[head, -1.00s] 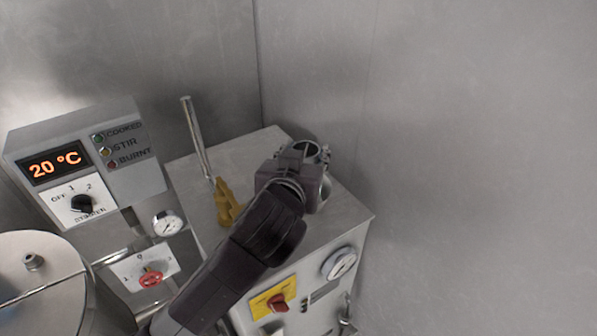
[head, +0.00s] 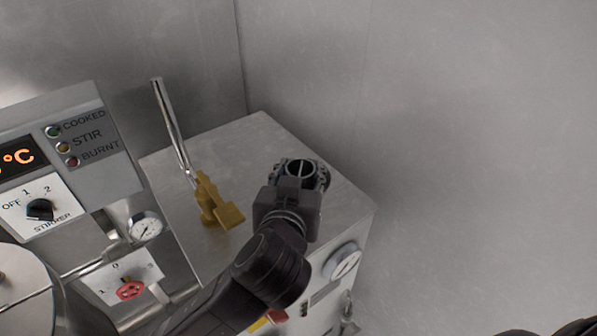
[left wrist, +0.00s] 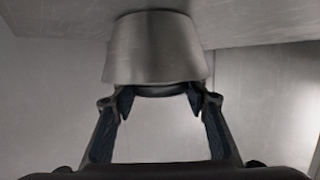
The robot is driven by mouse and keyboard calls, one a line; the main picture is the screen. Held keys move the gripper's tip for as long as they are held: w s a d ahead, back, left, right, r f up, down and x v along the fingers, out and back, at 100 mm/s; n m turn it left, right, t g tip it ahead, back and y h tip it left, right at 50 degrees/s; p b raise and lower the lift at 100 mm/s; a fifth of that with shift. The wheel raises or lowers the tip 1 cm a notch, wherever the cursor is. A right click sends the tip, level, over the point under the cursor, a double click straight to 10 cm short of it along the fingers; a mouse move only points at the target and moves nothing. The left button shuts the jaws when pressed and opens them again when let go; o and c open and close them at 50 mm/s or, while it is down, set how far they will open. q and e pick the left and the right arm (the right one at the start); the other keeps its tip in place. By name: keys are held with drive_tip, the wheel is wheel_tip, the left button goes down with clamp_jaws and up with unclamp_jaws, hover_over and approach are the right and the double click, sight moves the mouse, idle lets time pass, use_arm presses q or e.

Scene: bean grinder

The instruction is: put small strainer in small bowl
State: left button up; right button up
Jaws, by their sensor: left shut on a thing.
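My left gripper (head: 300,178) is at the top of the metal machine, shut around a small dark round piece with a light bar across its opening, which looks like the small strainer (head: 300,168). In the left wrist view the fingers (left wrist: 160,108) close on a dark rim (left wrist: 160,90). A tapered silver metal vessel, which looks like the small bowl (left wrist: 158,48), is right against that rim. I cannot tell whether the strainer sits inside the bowl. In the head view my gripper mostly hides the bowl.
A yellow valve piece with a metal rod (head: 215,205) stands on the machine top (head: 255,140), left of my gripper. A control panel (head: 75,150) and a round metal lid (head: 20,290) are at the left. Steel walls (head: 440,130) close off the back and right.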

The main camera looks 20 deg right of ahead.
use_arm(q)
drive_tip(key=o, duration=1)
drive_tip(key=shift+s, duration=0.25)
drive_tip(key=shift+c, duration=0.2)
drive_tip(key=shift+o, duration=0.3)
drive_tip(key=shift+s, duration=0.2)
drive_tip(key=shift+w, duration=0.1)
drive_tip(key=shift+s, duration=0.2)
drive_tip(key=b+v, duration=0.2)
drive_tip(key=v, duration=0.9)
drive_tip(key=shift+s+a+r+b, duration=0.15)
drive_tip(key=shift+s+r+b, duration=0.1)
drive_tip(key=shift+b, duration=0.15)
use_arm(e)
drive_tip(key=s+f, duration=0.1)
drive_tip(key=f, duration=0.1)
drive_tip(key=shift+s+d+f, duration=0.3)
drive_tip(key=shift+s+f, duration=0.1)
drive_tip(key=shift+s+a, duration=0.1)
drive_tip(key=shift+a, duration=0.05)
drive_tip(key=shift+s, duration=0.1)
